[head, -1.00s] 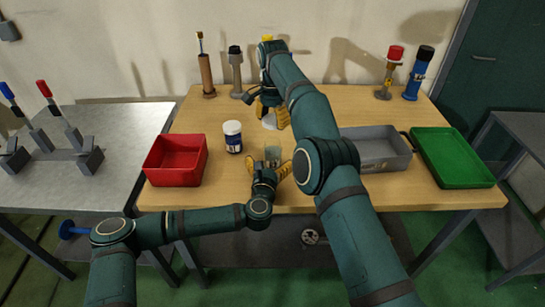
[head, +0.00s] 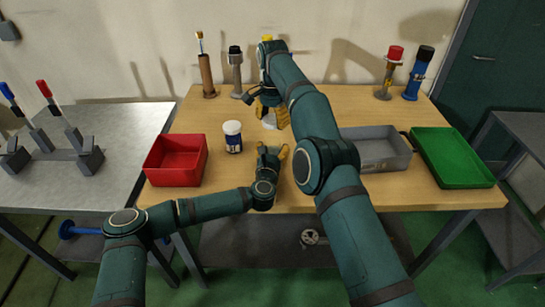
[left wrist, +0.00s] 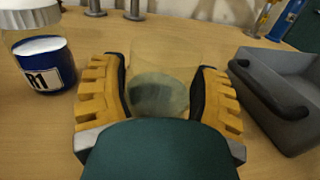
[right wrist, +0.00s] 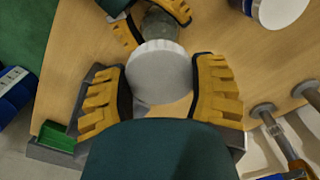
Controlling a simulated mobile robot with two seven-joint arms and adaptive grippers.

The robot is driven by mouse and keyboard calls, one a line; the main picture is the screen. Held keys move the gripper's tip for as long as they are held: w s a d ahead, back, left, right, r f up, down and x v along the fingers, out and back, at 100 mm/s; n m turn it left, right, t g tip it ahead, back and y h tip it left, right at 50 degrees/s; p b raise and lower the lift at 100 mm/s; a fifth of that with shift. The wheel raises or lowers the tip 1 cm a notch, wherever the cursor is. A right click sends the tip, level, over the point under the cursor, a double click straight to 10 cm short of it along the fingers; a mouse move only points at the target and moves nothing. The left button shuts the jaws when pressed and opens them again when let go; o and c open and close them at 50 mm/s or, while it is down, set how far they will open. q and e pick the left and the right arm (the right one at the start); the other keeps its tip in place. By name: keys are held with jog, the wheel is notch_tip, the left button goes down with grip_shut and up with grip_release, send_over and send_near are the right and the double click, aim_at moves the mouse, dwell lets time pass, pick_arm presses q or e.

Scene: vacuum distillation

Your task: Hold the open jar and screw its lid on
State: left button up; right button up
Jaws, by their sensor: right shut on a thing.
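The open jar (left wrist: 160,85) is clear and upright on the table, between the fingers of my left gripper (left wrist: 160,95). That gripper is open around the jar, with a pad close to each side; contact is hard to judge. In the head view my left gripper (head: 273,151) largely hides the jar. My right gripper (right wrist: 160,90) is shut on the white round lid (right wrist: 160,72). In the head view the lid (head: 269,122) shows under my right gripper (head: 270,112), farther back than the jar. The lid and jar are apart.
A red bin (head: 177,160) is farther left. A grey bin (head: 380,148) and a green tray (head: 452,157) are at the right. Several upright tools line the back edge.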

aim_at(272, 141)
pick_arm(q)
jog(key=shift+c, duration=1.1)
pick_arm(e)
jog(key=shift+s+f, duration=0.1)
jog(key=shift+f, duration=2.35)
jog(key=shift+f, duration=0.95)
jog(key=shift+f, duration=0.55)
